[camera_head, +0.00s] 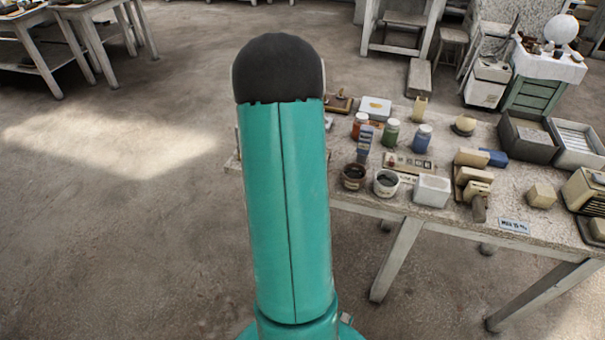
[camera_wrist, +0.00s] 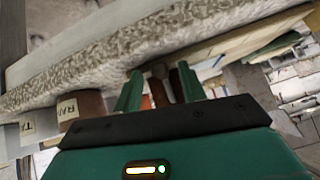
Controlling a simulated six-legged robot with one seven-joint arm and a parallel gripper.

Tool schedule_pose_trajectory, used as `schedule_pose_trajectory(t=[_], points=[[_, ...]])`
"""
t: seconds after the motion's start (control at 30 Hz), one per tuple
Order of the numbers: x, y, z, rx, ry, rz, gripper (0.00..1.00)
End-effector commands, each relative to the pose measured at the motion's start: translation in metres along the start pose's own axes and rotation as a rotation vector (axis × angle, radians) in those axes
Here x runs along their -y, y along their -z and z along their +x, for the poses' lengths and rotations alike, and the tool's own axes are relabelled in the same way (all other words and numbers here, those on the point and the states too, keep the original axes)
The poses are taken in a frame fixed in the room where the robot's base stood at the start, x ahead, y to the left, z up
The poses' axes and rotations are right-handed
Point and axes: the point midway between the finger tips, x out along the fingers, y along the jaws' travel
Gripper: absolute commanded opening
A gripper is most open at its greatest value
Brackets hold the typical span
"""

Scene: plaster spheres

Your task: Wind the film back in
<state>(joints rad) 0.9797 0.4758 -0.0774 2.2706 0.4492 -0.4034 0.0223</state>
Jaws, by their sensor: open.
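I cannot make out any film or winding part for certain in either view. In the wrist view my gripper (camera_wrist: 160,72) is open, with its two green fingers apart. A small dark round-ended piece (camera_wrist: 158,88) and a reddish-brown piece (camera_wrist: 175,86) show between and behind the fingers; I cannot tell what they are or whether the fingers touch them. A speckled pale slab edge (camera_wrist: 100,62) runs close beyond the fingertips. In the head view my teal arm covers the middle, and my gripper is hidden.
A stone-topped table (camera_head: 555,236) stands at right, crowded with jars, a white block (camera_head: 432,190), tan blocks (camera_head: 541,196) and a grey tray (camera_head: 527,139). The wrist view shows a brown labelled cylinder (camera_wrist: 88,104) at left. Open floor (camera_head: 120,220) lies at left.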

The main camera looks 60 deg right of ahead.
Motion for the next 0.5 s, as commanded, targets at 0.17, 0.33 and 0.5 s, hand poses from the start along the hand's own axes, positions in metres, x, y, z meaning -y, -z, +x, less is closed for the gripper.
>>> schedule_pose_trajectory(t=[0.17,0.33,0.5], points=[[0.001,0.001,-0.016,-0.002,0.002,-0.001,0.41],[0.002,0.001,-0.045,-0.003,0.004,-0.002,0.41],[0.002,0.001,-0.074,-0.003,0.004,-0.002,0.41]])
